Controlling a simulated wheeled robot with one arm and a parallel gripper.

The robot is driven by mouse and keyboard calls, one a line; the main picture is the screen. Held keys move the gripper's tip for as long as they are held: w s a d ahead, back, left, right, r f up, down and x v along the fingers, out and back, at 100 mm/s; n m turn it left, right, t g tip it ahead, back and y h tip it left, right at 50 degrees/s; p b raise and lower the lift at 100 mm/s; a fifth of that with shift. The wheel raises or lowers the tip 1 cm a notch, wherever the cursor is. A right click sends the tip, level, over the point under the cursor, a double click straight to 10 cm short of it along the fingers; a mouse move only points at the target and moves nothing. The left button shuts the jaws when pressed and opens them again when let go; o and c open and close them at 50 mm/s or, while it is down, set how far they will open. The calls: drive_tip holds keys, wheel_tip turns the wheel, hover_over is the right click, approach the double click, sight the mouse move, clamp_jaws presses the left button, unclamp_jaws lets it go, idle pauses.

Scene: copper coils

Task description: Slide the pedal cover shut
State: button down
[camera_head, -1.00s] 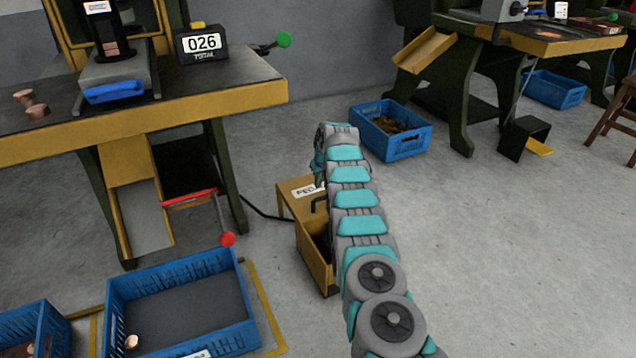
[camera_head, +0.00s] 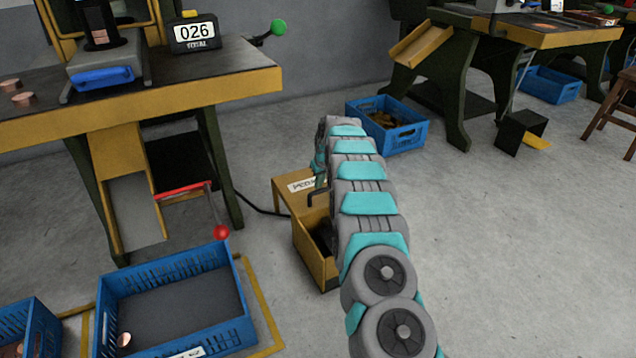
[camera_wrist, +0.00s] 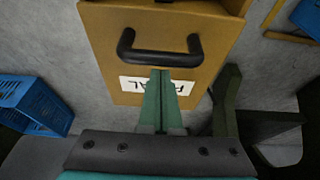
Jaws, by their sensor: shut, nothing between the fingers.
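The pedal cover (camera_wrist: 112,62) is a yellow panel with a black bar handle (camera_wrist: 160,54) and a white label (camera_wrist: 130,84), filling the upper middle of the wrist view. In the head view, the cover (camera_head: 283,191) forms the top of a yellow box (camera_head: 312,262); the box's near side is open and dark inside. My gripper (camera_wrist: 163,74) is shut and empty. Its green fingers lie over the label, with their tips close beside the handle's bar on the label side. I cannot tell whether they touch it. My arm hides the box's right side in the head view.
Another blue crate (camera_head: 424,136) stands behind the box. A black cable (camera_head: 258,208) runs to the box.

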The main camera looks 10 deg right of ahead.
drive_tip(key=shift+s, duration=0.15)
drive_tip(key=s+d, duration=0.3)
drive_tip(key=s, duration=0.6)
drive_tip(key=s+d, duration=0.3)
drive_tip(key=s, duration=0.6)
drive_tip(key=shift+s, duration=0.25)
drive_tip(key=shift+d, duration=0.1)
idle(0.4)
